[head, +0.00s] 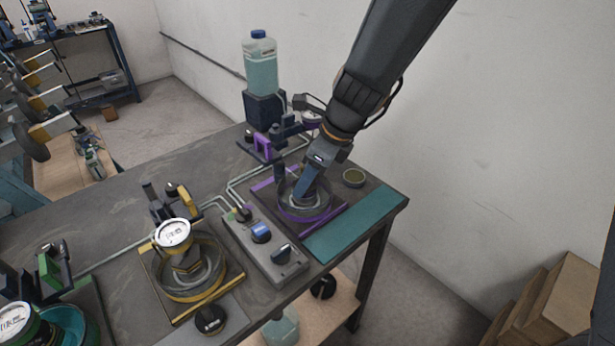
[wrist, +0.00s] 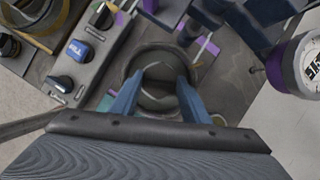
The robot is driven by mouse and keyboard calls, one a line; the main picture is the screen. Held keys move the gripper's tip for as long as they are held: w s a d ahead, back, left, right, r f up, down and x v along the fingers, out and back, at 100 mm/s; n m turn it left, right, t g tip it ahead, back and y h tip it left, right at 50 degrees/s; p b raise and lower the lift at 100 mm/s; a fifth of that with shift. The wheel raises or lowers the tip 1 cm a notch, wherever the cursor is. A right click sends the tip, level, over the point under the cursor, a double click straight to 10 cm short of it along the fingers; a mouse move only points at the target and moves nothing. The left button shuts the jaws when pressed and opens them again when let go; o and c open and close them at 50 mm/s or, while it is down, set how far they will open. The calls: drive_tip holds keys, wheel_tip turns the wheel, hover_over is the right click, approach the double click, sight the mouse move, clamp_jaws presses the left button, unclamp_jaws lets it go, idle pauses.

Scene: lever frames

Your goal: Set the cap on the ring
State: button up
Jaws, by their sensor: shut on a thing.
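My gripper (head: 304,194) points down inside the purple ring (head: 284,212) at the far end of the bench. In the wrist view its two blue fingers (wrist: 159,92) are shut on a dark round piece, which I take to be the cap (wrist: 160,73). The cap sits low, at or just above the ring's opening; I cannot tell whether it touches. The fingers hide part of the cap, and the underside contact is hidden.
A grey switch box (head: 264,248) stands left of the ring, and a teal mat (head: 355,225) lies to its right. A small round dish (head: 353,178) is close by. Behind are a purple clamp (head: 262,146), a gauge (wrist: 308,65) and a bottle (head: 261,68). A yellow-ringed station (head: 190,292) is nearer.

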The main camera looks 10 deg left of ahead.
drive_tip(key=o, duration=1.4)
drive_tip(key=shift+c, duration=0.2)
drive_tip(key=v, duration=0.7)
drive_tip(key=shift+d+r, duration=0.2)
drive_tip(key=shift+r, duration=0.2)
drive_tip(key=s+d+f+n+h, duration=0.2)
drive_tip(key=s+d+f+n, duration=0.1)
drive_tip(key=d+n, duration=0.7)
drive_tip(key=s+d+f+n+h+b, duration=0.1)
drive_tip(key=s+d+f+n, duration=0.3)
drive_tip(key=d+n, duration=0.7)
drive_tip(key=s+d+h, duration=0.1)
drive_tip(key=d, duration=0.3)
drive_tip(key=shift+s+b, duration=0.25)
drive_tip(key=shift+b, duration=0.05)
